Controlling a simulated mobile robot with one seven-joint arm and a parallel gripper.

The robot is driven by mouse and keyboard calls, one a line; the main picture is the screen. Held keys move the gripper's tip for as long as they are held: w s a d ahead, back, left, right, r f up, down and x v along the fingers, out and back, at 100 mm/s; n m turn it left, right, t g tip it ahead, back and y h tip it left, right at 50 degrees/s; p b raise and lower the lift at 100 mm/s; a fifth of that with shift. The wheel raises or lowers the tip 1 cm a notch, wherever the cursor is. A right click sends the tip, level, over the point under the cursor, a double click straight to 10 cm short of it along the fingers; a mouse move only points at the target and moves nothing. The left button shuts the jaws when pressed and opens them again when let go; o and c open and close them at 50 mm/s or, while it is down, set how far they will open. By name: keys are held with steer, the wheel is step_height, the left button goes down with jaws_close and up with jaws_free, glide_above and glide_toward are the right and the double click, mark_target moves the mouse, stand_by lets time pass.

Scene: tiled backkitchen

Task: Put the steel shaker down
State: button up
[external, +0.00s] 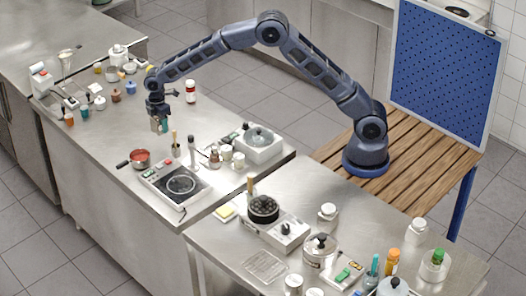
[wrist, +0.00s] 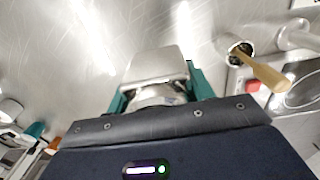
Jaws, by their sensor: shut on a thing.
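The steel shaker (wrist: 155,68) shows in the wrist view as a grey metal body between the two green fingers of my gripper (wrist: 155,88). My gripper is shut on it. In the external view my gripper (external: 159,123) points down over the middle of the steel counter (external: 115,150), and the shaker is small and mostly hidden there. I cannot tell whether the shaker's lower end touches the counter.
A small pot with a wooden-handled tool (external: 175,148) stands close by; its handle shows in the wrist view (wrist: 262,72). A red pan (external: 139,158) and a hot plate (external: 178,185) lie nearer the front. A red-labelled jar (external: 190,92) stands behind. Bottles crowd the left end.

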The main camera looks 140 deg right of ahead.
mark_target(162, 142)
steer(key=shift+f, duration=2.75)
steer(key=shift+f, duration=0.1)
steer(key=o, duration=1)
steer(key=shift+o, duration=0.2)
